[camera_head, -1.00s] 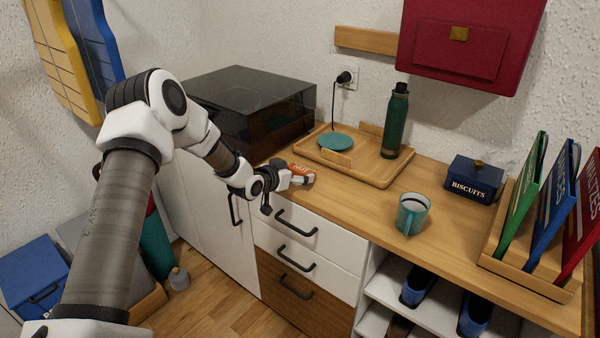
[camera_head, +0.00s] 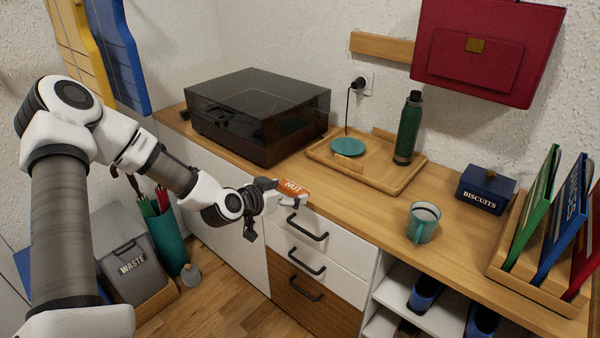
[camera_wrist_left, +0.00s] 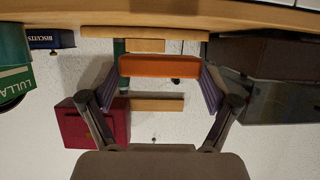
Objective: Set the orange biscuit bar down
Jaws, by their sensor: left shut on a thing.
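My left gripper (camera_head: 284,198) is shut on the orange biscuit bar (camera_head: 293,187), which has white "NUT" lettering. In the head view the bar appears over the front edge of the wooden counter (camera_head: 340,200), near the top drawer. I cannot tell whether it touches the wood. In the left wrist view the bar (camera_wrist_left: 160,66) lies across between the two fingertips of the left gripper (camera_wrist_left: 162,80). My right gripper is not in view.
Behind the bar stands a dark-lidded turntable (camera_head: 260,112). A wooden tray (camera_head: 375,178) holds a green bottle (camera_head: 408,130) and a teal disc (camera_head: 348,146). A teal mug (camera_head: 423,222), a biscuits tin (camera_head: 486,188) and a book rack (camera_head: 530,277) stand to the right.

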